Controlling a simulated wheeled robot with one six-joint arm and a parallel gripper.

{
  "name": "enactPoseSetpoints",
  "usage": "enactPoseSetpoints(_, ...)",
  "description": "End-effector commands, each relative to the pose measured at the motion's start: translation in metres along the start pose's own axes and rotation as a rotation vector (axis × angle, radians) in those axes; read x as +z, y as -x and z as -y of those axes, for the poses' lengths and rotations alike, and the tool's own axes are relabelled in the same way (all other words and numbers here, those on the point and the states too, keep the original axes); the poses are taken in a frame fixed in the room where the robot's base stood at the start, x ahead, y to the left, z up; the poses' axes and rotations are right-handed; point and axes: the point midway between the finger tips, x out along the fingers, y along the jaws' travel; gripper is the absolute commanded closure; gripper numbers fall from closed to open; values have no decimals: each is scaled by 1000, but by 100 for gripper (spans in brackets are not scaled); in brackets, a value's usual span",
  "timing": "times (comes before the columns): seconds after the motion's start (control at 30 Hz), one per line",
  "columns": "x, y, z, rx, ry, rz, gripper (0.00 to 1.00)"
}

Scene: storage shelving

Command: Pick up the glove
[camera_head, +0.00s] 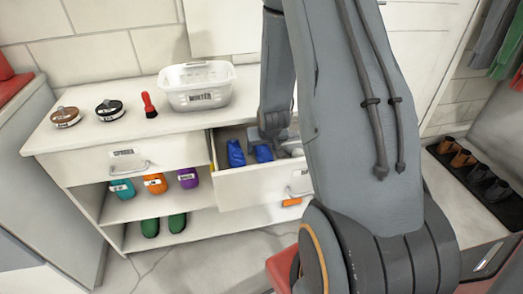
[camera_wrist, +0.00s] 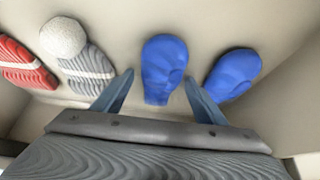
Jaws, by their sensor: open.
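Two blue gloves lie in the open drawer (camera_head: 258,193). In the head view one glove (camera_head: 236,153) is at the left and the other (camera_head: 263,153) is nearer my gripper (camera_head: 284,143). In the wrist view one blue glove (camera_wrist: 164,68) lies between and just beyond the fingertips of my open gripper (camera_wrist: 158,77). The second glove (camera_wrist: 233,73) lies to the right, outside the right finger. My gripper holds nothing. I cannot tell whether the fingers touch a glove. My arm hides the drawer's right part in the head view.
In the wrist view a grey knit hat (camera_wrist: 86,68) with a white pompom and a red knit hat (camera_wrist: 22,65) lie left of the gloves. Drawer walls stand close on both sides. A white basket (camera_head: 196,88) stands on the cabinet top (camera_head: 90,133).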

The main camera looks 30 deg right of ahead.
Motion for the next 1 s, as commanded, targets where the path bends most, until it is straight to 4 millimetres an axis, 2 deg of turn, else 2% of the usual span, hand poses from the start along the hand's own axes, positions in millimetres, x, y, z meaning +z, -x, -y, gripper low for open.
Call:
enactPoseSetpoints(0.17,0,0,0,0,0,0,34)
enactPoseSetpoints(0.43,0,0,0,0,0,0,78)
enactPoseSetpoints(0.77,0,0,0,0,0,0,79)
enactPoseSetpoints(1.0,-6,10,0,0,-1,-2,79)
